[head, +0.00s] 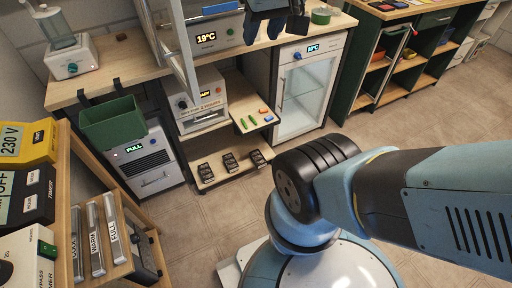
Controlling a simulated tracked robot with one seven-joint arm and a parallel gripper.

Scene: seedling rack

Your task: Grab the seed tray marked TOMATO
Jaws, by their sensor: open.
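My gripper (275,26) shows at the top edge, cut off by the frame, above the front of the long bench. Its two dark fingers are apart, with nothing seen between them. Several small dark trays or blocks, one of them a dark tray (230,162), sit in a row on the low shelf under the bench. They are too small to read any label. I see no TOMATO marking anywhere in view. My gripper is well above and apart from these dark trays.
A wooden bench (128,82) holds a unit reading 19°C (228,36). Below are a glass-door cabinet (303,92) and a green bin (112,124). A rack with sliders (96,240) stands at near left. Green-sided shelves (376,75) are at upper right. The floor (405,122) between is clear.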

